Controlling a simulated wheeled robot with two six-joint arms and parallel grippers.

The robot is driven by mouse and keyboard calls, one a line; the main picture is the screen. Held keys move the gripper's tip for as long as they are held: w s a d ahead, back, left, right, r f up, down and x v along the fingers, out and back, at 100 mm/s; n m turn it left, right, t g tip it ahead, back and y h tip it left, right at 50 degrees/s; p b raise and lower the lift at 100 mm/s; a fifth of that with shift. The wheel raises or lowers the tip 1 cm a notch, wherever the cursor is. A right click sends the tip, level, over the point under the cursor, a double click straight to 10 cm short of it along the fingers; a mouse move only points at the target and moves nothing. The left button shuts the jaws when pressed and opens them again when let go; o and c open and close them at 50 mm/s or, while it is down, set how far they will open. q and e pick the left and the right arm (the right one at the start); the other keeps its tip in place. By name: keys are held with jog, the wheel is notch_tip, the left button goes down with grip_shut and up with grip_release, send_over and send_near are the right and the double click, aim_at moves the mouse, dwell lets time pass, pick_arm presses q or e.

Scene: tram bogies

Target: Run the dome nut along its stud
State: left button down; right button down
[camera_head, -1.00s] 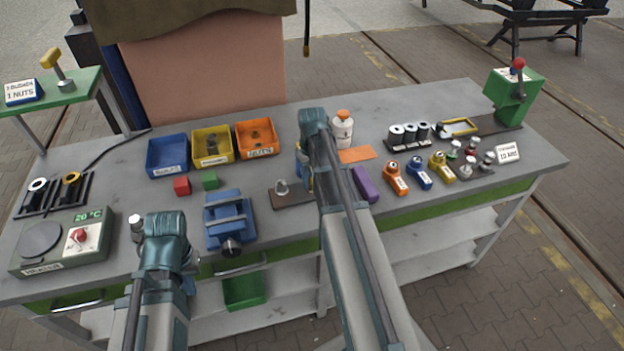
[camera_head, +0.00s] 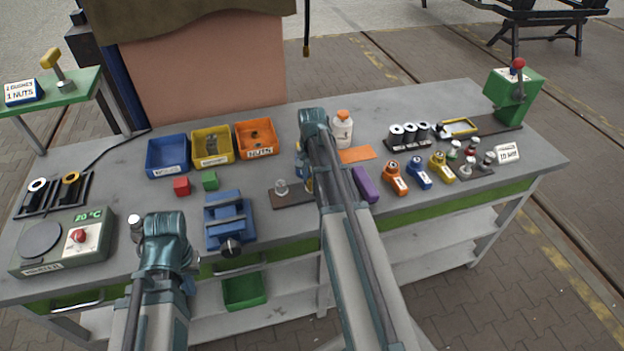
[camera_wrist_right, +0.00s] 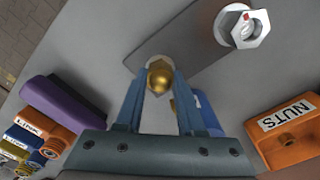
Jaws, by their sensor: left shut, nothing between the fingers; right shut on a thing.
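A gold dome nut (camera_wrist_right: 160,76) sits over a pale hex piece at one end of a dark flat plate (camera_wrist_right: 190,42). My right gripper (camera_wrist_right: 160,84) is shut on the dome nut, one blue finger on each side. The stud under it is hidden. At the plate's other end stands a silver hex nut with a red mark (camera_wrist_right: 249,28). In the head view the plate (camera_head: 292,198) lies at the bench's middle, and my right arm covers its right end. My left gripper (camera_head: 189,285) is low by the front edge, shut, empty and mostly hidden by its arm.
A blue vise (camera_head: 229,216) stands left of the plate. Blue, yellow and orange bins (camera_head: 256,151) stand behind. A purple block (camera_head: 364,185) and several colored links (camera_head: 396,178) lie to the right. A white bottle (camera_head: 342,131) stands behind my right arm.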

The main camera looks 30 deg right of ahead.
aim_at(312, 180)
jog(key=m, duration=0.5)
jog(key=shift+m, duration=0.3)
jog(key=shift+w+m, duration=0.1)
jog(key=shift+m, duration=2.1)
jog(key=c, duration=0.5)
grip_release()
jog(key=shift+r, duration=0.15)
notch_tip(312, 180, up, 14)
jog(key=p, duration=1.3)
jog(key=shift+f+p, duration=0.2)
jog(key=shift+p, duration=0.15)
